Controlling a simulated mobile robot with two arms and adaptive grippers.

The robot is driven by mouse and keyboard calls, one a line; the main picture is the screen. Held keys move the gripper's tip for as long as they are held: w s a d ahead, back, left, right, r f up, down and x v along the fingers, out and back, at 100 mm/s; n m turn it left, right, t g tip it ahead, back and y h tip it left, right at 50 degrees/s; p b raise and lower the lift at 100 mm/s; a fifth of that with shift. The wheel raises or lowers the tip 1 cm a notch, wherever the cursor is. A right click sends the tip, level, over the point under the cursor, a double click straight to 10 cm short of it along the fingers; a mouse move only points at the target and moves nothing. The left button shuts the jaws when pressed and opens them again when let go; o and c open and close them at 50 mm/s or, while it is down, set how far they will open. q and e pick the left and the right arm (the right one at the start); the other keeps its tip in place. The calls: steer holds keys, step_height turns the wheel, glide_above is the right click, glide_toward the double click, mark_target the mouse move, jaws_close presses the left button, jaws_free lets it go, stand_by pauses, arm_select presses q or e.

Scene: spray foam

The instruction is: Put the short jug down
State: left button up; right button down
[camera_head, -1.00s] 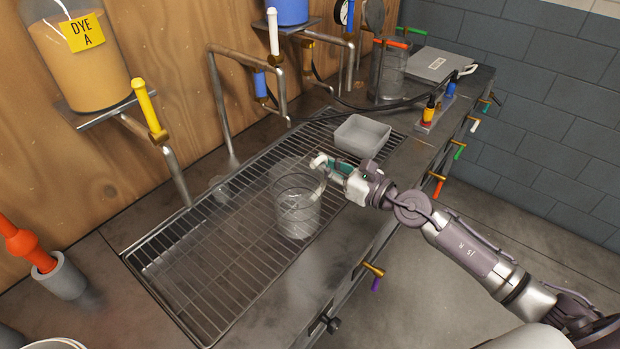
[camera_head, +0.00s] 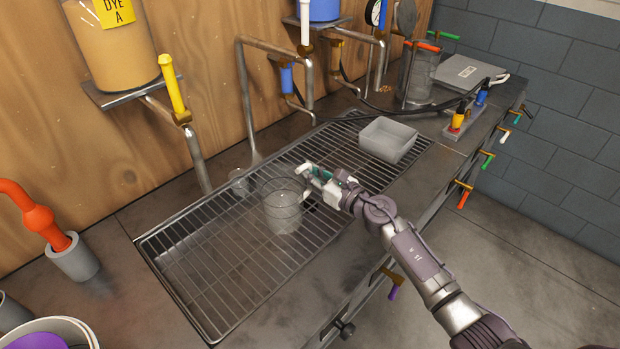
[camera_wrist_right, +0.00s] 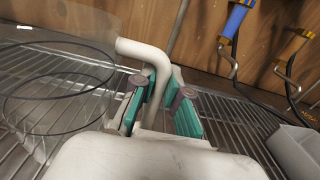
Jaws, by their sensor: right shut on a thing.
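The short jug (camera_head: 284,212) is a clear, see-through cylinder with ring lines and a pale handle. In the head view it is upright over the middle of the metal grate (camera_head: 200,262); I cannot tell whether its base touches the bars. My right gripper (camera_head: 312,174) comes in from the right and is shut on the handle. In the right wrist view the white handle (camera_wrist_right: 143,50) runs down between the teal finger pads, and the jug's clear wall (camera_wrist_right: 60,95) shows at the left. My left gripper is not in view.
A grey open tray (camera_head: 388,139) sits on the grate's far end. Bent pipes with yellow, white and blue handles (camera_head: 172,84) stand along the wooden wall. A taller clear vessel (camera_head: 421,76) and a scale (camera_head: 469,71) are farther back. The grate's near left part is clear.

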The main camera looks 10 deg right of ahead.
steer(key=shift+f, duration=0.55)
steer(key=shift+f+b, duration=0.25)
steer(key=shift+b, duration=0.05)
steer(key=c, duration=1.2)
jaws_free()
steer(key=shift+r, duration=0.1)
